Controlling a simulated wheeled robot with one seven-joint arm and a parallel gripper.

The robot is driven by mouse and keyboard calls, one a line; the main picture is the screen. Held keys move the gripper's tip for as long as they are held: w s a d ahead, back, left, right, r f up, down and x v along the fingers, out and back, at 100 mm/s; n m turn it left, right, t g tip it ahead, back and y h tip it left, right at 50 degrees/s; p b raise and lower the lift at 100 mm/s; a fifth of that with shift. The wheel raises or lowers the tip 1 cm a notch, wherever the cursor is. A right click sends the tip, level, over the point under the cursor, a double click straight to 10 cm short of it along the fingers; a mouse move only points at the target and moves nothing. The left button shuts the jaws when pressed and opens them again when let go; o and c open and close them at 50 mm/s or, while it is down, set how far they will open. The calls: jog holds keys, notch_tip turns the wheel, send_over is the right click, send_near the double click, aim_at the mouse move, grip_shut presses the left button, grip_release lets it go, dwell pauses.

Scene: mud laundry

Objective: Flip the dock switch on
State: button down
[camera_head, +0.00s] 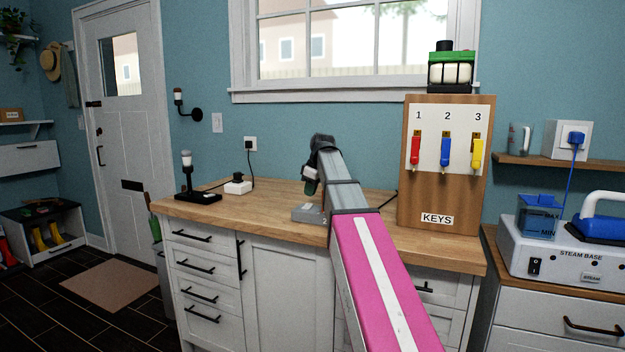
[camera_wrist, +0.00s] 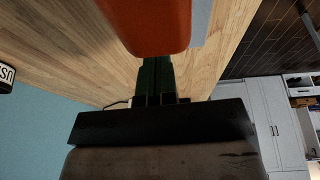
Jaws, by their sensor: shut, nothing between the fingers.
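My gripper (camera_head: 311,184) is over the wooden counter, pointing down, just above a grey box (camera_head: 303,214) that my arm partly hides. In the wrist view, my gripper's dark fingers (camera_wrist: 157,66) are together and empty. Their tips end at or behind a large orange-red rounded part (camera_wrist: 155,22), with a grey surface beside it; I cannot tell if they touch. I cannot tell whether this part is the dock switch or how it is set. A black dock-like base (camera_head: 198,197) with an upright lamp (camera_head: 187,165) stands at the counter's left end.
A white box (camera_head: 238,187) with a cord to the wall outlet (camera_head: 250,143) sits right of the black base. A wooden key board (camera_head: 438,205) stands right of my arm. A steam base (camera_head: 555,250) is at far right. The counter's front left is clear.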

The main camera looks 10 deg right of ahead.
aim_at(309, 204)
jog(key=shift+w+d+f, duration=0.15)
jog(key=shift+f, duration=1.2)
jog(key=shift+w+d+f, duration=0.1)
jog(key=shift+w+f, duration=0.05)
jog(key=shift+f, duration=0.3)
jog(key=shift+r, duration=0.1)
jog(key=shift+s+a+r, duration=0.2)
jog(key=shift+s+a, duration=0.3)
jog(key=shift+s, duration=0.15)
jog(key=shift+r, duration=0.1)
